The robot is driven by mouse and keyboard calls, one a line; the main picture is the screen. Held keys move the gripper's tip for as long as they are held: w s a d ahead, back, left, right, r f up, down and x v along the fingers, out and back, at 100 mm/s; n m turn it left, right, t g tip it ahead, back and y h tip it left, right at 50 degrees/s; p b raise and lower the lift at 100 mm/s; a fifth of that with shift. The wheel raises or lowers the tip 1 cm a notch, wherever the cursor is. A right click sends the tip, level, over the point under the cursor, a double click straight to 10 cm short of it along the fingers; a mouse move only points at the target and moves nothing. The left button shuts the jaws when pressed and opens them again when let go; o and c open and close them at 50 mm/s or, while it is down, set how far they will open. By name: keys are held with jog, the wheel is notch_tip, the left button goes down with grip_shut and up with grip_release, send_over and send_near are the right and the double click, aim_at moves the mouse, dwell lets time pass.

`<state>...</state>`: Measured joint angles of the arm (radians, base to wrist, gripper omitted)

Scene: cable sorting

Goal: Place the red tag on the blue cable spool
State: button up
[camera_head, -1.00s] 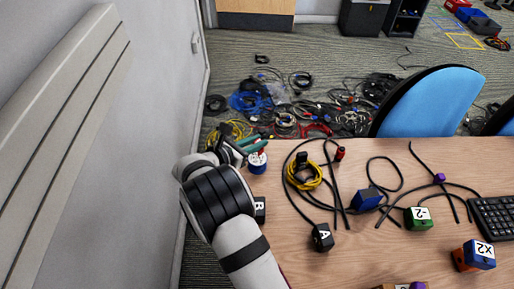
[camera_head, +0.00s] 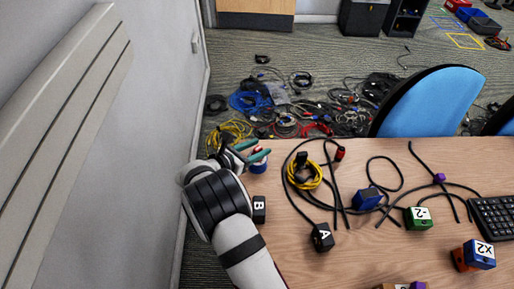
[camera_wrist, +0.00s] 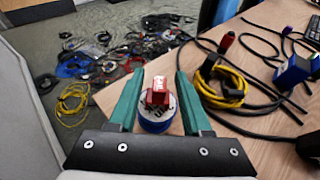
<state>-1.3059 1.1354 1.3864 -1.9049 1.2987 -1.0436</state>
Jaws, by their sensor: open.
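The blue cable spool (camera_wrist: 153,126) has a white top and a blue lower rim, and stands upright near the table's left edge. It also shows in the head view (camera_head: 259,166), partly covered by my gripper. The red tag (camera_wrist: 158,97) rests on the spool's white top in the wrist view. A bit of its red shows by the fingers in the head view. My gripper (camera_wrist: 155,78) is open, its green fingers on either side of the tag and spool with gaps. It reaches in from the left in the head view (camera_head: 255,150).
Block B (camera_head: 259,208) stands just in front of the spool, block A (camera_head: 322,237) farther right. A yellow cable coil (camera_head: 304,175) and black cables lie right of the spool. Tangled cables cover the floor beyond the table edge. A wall is on the left.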

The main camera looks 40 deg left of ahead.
jog(key=v, duration=1.2)
jog(key=w+d+r+m+g+h, duration=0.25)
jog(key=w+d+m, duration=0.25)
jog(key=d, duration=0.4)
jog(key=w+d+r+m+g+h, duration=0.2)
jog(key=w+d+r+m+h, duration=0.15)
jog(key=d+m, duration=0.4)
jog(key=d+r+m+g, duration=0.4)
jog(key=d+m+g, duration=0.15)
jog(key=d, duration=0.85)
jog(key=s+d+r+m+g, duration=0.1)
jog(key=s+d+m+g, duration=0.3)
jog(key=d+m, duration=0.45)
jog(key=s+d+m+y, duration=0.3)
jog(key=s+m+y, duration=0.4)
jog(key=s+m, duration=0.6)
jog(key=shift+s+m+y, duration=0.35)
jog(key=shift+m+y, duration=0.05)
jog(key=shift+m, duration=0.65)
